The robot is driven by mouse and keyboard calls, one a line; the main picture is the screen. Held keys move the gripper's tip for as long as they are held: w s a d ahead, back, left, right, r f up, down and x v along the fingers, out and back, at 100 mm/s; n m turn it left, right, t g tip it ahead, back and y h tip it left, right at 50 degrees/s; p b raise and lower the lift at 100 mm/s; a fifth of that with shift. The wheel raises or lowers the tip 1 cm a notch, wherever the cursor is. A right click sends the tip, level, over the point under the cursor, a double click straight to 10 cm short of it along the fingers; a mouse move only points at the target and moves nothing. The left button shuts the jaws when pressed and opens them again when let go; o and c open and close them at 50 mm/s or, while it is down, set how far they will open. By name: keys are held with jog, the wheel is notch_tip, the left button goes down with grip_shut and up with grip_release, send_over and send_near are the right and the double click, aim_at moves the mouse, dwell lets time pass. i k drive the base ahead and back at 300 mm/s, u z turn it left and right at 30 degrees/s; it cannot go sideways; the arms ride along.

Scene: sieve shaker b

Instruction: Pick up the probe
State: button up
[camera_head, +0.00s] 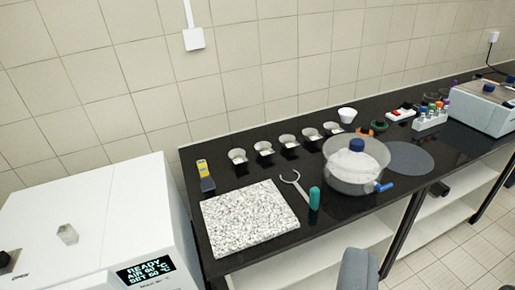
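I cannot tell for certain which thing is the probe. A small yellow and dark grey handheld device (205,176) lies at the left end of the black bench, behind a speckled stone slab. A teal-handled tool (314,198) is on the bench right of the slab, next to a grey fork-ended tool (293,182). Part of my gripper (358,270) shows as a grey shape at the bottom edge, in front of the bench and apart from these things. Its fingertips are not clear, so its opening cannot be told.
The speckled slab (249,216) covers the bench's front left. Several small cups (238,156) line the back. A clear desiccator-like bowl (356,176) with a blue knob stands right of the teal tool. A white oven-like machine (95,235) stands left of the bench (225,178).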

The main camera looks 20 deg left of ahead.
aim_at(202, 166)
jog(key=u, duration=0.25)
jog(key=i, duration=1.8)
jog(key=u, duration=0.8)
